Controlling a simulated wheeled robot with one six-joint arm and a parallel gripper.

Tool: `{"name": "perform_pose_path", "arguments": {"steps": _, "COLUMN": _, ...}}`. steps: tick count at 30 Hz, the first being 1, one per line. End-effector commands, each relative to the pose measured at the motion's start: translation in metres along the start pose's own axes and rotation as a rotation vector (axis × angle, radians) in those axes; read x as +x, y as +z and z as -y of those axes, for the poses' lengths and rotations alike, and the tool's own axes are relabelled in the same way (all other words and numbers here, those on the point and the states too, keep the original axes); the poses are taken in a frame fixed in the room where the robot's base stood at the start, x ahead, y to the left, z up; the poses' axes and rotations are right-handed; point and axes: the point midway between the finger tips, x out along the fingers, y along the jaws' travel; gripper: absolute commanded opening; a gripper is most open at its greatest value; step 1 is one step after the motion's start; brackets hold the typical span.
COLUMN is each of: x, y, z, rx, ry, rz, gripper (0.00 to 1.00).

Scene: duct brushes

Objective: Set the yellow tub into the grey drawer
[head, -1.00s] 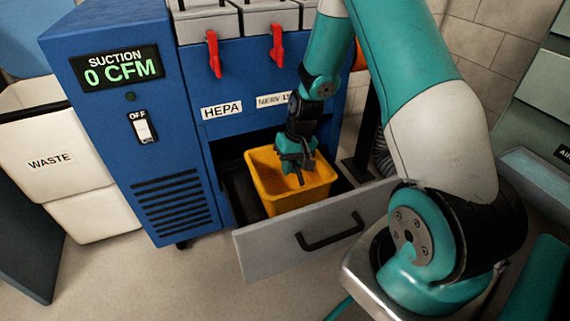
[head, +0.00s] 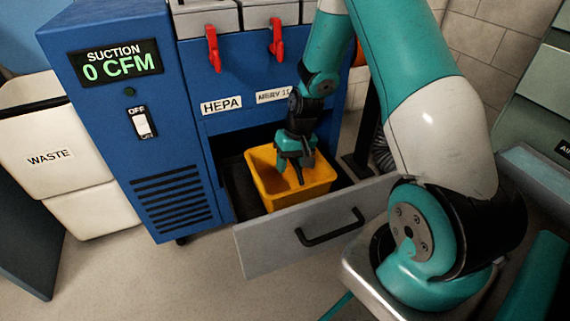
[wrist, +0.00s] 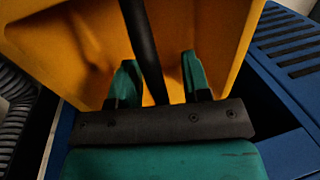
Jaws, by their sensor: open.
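The yellow tub (head: 300,199) stands upright inside the pulled-out grey drawer (head: 275,245); the drawer's front hides part of the drawer floor. My gripper (head: 294,168) points down at the tub's opening, in front of its far wall. In the wrist view the tub's yellow walls (wrist: 60,45) fill the upper part, with my gripper's two green fingers (wrist: 158,80) apart against them. A dark bar (wrist: 143,45) runs between the fingers; I cannot tell what it belongs to. The fingers do not visibly clamp the tub.
The drawer sits low in a blue suction cabinet (head: 140,120) with red latches (head: 212,48) above. A white waste bin (head: 50,150) stands at the left. A black ribbed hose (head: 381,152) is right of the drawer. The floor in front is clear.

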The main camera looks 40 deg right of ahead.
Motion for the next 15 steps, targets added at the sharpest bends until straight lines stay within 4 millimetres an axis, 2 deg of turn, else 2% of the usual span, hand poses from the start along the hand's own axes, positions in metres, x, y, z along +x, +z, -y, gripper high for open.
{"name": "perform_pose_path", "arguments": {"steps": 5, "x": -0.014, "y": -0.001, "z": 0.001, "rx": 0.0, "ry": 0.0, "rz": -0.003, "gripper": 0.44}}
{"name": "perform_pose_path", "arguments": {"steps": 8, "x": -0.034, "y": -0.001, "z": 0.0, "rx": 0.002, "ry": 0.0, "rz": -0.004, "gripper": 0.44}}
{"name": "perform_pose_path", "arguments": {"steps": 15, "x": -0.097, "y": -0.003, "z": 0.002, "rx": 0.0, "ry": 0.0, "rz": -0.004, "gripper": 0.44}}
